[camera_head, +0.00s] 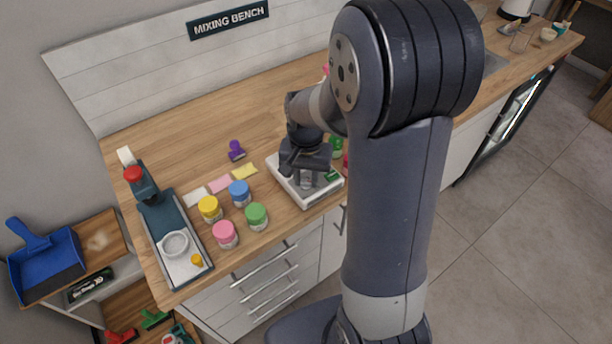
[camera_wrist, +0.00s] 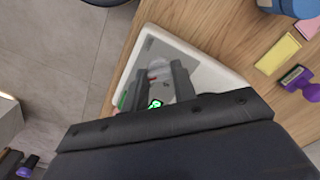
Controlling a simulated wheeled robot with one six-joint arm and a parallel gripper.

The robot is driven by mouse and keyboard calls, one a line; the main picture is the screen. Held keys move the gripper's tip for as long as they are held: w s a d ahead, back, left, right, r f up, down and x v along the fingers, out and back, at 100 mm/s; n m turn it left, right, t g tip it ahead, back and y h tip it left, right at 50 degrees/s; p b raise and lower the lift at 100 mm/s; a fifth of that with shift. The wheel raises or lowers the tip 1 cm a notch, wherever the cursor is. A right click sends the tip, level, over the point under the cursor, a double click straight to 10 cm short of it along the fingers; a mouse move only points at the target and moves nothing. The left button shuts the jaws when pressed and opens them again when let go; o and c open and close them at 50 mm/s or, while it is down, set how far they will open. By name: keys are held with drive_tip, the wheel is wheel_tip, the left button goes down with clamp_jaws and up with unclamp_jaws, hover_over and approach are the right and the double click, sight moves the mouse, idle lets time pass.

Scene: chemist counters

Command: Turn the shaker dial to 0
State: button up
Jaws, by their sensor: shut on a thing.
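The shaker is a white, low box on the wooden bench. It shows below my arm in the head view (camera_head: 318,197) and ahead of my fingers in the wrist view (camera_wrist: 205,62). My gripper (camera_head: 305,178) points down onto the shaker's top. In the wrist view my gripper (camera_wrist: 161,76) has its two dark fingers closed on the pale shaker dial (camera_wrist: 159,88), which is mostly hidden between them. A green lit display (camera_wrist: 155,104) shows just below the dial, partly covered by my gripper. I cannot read its value or the dial's setting.
Jars with yellow (camera_head: 209,204), blue (camera_head: 240,188), pink (camera_head: 225,232) and green (camera_head: 256,212) lids stand left of the shaker. A purple stamp-like object (camera_head: 236,150) and coloured cards (camera_head: 220,184) lie behind them. A dark press-like device (camera_head: 165,214) stands at the far left.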

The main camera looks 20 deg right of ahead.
drive_tip(key=shift+n, duration=0.4)
drive_tip(key=shift+c, duration=0.4)
drive_tip(key=n+b, duration=0.1)
drive_tip(key=n, duration=0.4)
drive_tip(key=shift+n, duration=0.3)
drive_tip(key=n, duration=0.7)
drive_tip(key=shift+b, duration=0.35)
drive_tip(key=n, duration=0.6)
drive_tip(key=shift+n, duration=0.3)
drive_tip(key=n, duration=0.7)
drive_tip(key=shift+b, duration=0.35)
drive_tip(key=o, duration=1)
